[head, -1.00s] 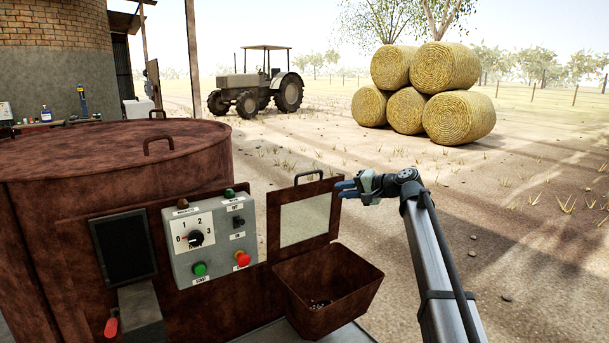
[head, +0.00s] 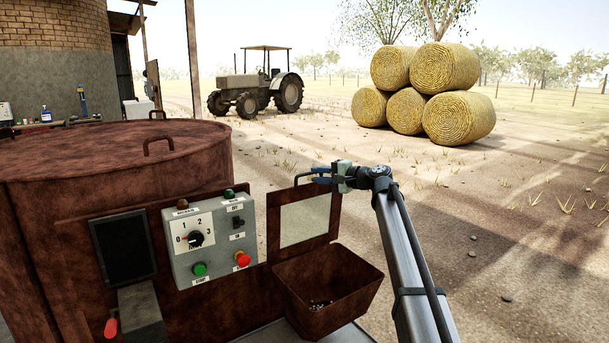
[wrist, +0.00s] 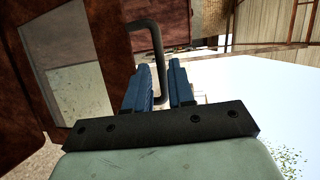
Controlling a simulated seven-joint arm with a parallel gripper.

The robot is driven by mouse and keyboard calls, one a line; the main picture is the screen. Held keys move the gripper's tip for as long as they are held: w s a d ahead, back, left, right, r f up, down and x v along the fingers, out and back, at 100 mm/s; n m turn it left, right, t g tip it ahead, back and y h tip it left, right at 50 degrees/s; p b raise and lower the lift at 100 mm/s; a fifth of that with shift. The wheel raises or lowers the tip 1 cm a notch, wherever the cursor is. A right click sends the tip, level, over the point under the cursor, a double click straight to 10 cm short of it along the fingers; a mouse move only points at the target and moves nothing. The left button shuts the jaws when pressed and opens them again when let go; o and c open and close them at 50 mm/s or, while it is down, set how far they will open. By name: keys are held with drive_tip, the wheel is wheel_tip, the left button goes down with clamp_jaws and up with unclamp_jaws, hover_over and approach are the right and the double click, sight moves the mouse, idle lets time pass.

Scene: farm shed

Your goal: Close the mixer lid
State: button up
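The mixer lid (head: 274,222), a rusty brown flap with a pale window panel (head: 304,218), stands upright behind the open hopper (head: 322,315) on the mixer's right side. Its dark bar handle (head: 297,181) is on the top edge and is partly hidden by my gripper (head: 318,175). In the wrist view the lid (wrist: 25,80) is at the left. My blue fingers (wrist: 160,88) are apart, with the handle's bar (wrist: 158,55) between them. A gap shows beside the bar, so the fingers are not shut on it.
The large rusty mixer drum (head: 90,185) fills the left, with a handled round cover on top. A grey control panel (head: 210,240) with knob and buttons sits left of the lid. The hopper holds small dark bits. Open dirt ground lies to the right; a tractor (head: 258,90) and hay bales (head: 450,65) are far off.

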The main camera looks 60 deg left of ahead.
sight(310, 174)
drive_tip(key=x, duration=0.6)
clamp_jaws()
idle(0.5)
